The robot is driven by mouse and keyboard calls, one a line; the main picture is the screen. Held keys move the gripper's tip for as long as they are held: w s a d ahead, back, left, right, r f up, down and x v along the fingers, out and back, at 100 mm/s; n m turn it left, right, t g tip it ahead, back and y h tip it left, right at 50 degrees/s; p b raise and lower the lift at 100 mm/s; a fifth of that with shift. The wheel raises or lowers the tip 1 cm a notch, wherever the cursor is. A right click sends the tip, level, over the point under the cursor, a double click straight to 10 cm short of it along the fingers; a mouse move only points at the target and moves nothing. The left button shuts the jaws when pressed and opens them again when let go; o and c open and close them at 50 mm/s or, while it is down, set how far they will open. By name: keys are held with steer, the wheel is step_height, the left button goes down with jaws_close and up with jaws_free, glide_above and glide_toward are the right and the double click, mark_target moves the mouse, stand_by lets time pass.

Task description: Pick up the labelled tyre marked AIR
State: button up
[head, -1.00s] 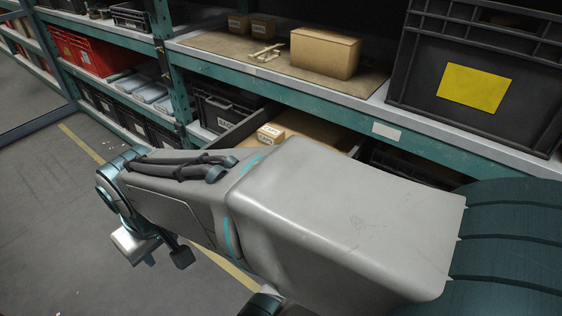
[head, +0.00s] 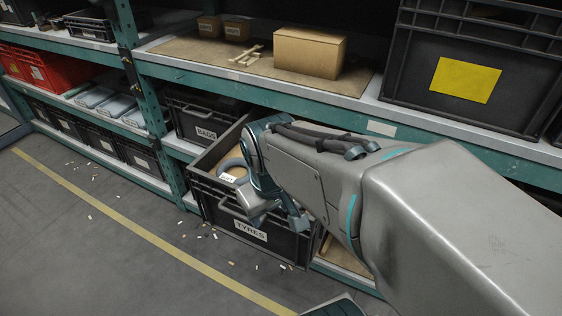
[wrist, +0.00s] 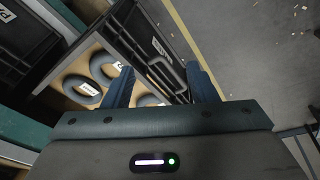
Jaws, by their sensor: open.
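A black crate labelled TYRES (head: 215,203) stands on the lower shelf level, pulled out towards the aisle. A dark ring-shaped tyre (head: 232,163) with a white label shows inside it. In the wrist view the crate (wrist: 172,72) holds a tyre (wrist: 94,66) at the upper left, another tyre (wrist: 68,84) at the lower left, and a third tyre (wrist: 145,100) partly hidden between the fingers. All carry white labels; I cannot read which says AIR. My gripper (head: 280,216) is over the crate. In the wrist view my gripper (wrist: 162,84) is open and empty.
A crate labelled BAGS (head: 200,118) stands behind and left of the tyre crate. A cardboard box (head: 310,52) and a large crate with a yellow label (head: 410,60) are on the shelf above. The floor (head: 60,240) at the left is clear apart from small scraps.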

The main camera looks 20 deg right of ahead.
steer(key=w+d+f+n+g+p, duration=0.35)
steer(key=w+d+n, duration=0.95)
steer(key=n, duration=0.6)
steer(key=shift+n+t+y, duration=0.3)
steer(key=shift+t, duration=0.15)
steer(key=f, duration=0.4)
steer(key=f+b, duration=0.1)
steer(key=f, duration=0.3)
steer(key=d+f, duration=0.1)
steer(key=f, duration=0.4)
steer(key=shift+s+d+f+b, duration=0.1)
steer(key=shift+s+b, duration=0.25)
steer(key=shift+b, duration=0.05)
steer(key=c, duration=1.1)
